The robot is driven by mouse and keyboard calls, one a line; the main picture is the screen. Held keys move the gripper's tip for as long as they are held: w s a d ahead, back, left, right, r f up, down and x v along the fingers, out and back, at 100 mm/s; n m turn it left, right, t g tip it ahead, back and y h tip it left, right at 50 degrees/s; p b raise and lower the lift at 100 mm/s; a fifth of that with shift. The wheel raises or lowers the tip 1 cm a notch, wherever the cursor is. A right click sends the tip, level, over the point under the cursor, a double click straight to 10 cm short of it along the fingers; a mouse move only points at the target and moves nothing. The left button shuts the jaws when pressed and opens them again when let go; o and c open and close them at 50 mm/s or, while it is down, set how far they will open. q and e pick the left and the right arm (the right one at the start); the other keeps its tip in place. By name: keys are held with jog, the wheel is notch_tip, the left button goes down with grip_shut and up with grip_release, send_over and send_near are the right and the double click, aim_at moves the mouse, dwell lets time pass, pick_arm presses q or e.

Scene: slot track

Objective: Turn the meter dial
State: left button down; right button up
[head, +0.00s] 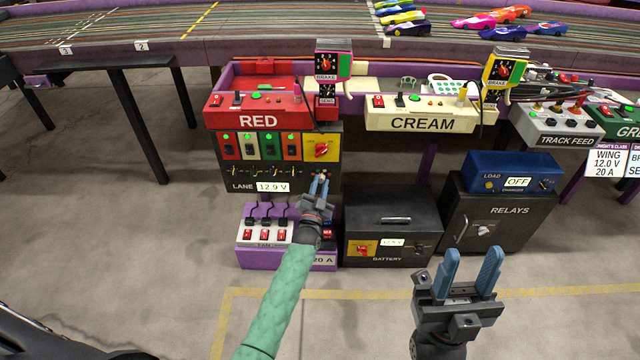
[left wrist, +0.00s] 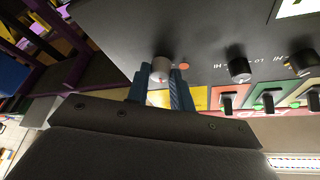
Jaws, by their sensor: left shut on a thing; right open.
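My left gripper (head: 319,184) is at the lower right of the black LANE box (head: 222,181), below the yellow plate with a red knob (head: 321,149). In the left wrist view its blue fingers (left wrist: 161,76) stand on either side of a pale grey round dial (left wrist: 161,66) and are shut on it. My right gripper (head: 472,256) is open and empty, above the floor at the lower right.
Black knobs (left wrist: 238,68) sit beside the gripped dial. A 12.9 V display (head: 272,187) is on the LANE box. A purple switch box (head: 250,258), BATTERY box (head: 392,225) and RELAYS box (head: 510,225) stand near. The front floor is clear.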

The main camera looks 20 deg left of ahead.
pick_arm(q)
jog(key=shift+m+h+p, duration=0.4)
jog(key=shift+m+p, duration=0.45)
jog(key=shift+m, duration=0.05)
pick_arm(e)
jog(key=w+a+f+m+g+h, duration=0.1)
jog(key=w+a+f+g+h, duration=0.15)
jog(key=w+f, duration=0.3)
jog(key=w+a+f+m+g+h, duration=0.1)
jog(key=w+f+g+h, duration=0.2)
jog(key=f, duration=0.4)
pick_arm(q)
jog(key=shift+m+p, duration=0.4)
jog(key=shift+p, duration=0.05)
jog(key=shift+m+g+h+p, duration=0.3)
jog(key=shift+m+h+p, duration=0.1)
jog(key=shift+m, duration=0.1)
pick_arm(e)
jog(key=w+a+f+g, duration=0.1)
jog(key=f+g, duration=0.3)
jog(key=f, duration=0.6)
jog(key=w+f+g, duration=0.2)
jog(key=f+g, duration=0.2)
jog(key=f, duration=0.7)
jog(key=shift+w+a+f+h, duration=0.3)
jog(key=shift+a+h, duration=0.05)
pick_arm(q)
jog(key=c, duration=1.2)
grip_release()
jog(key=shift+c, duration=0.2)
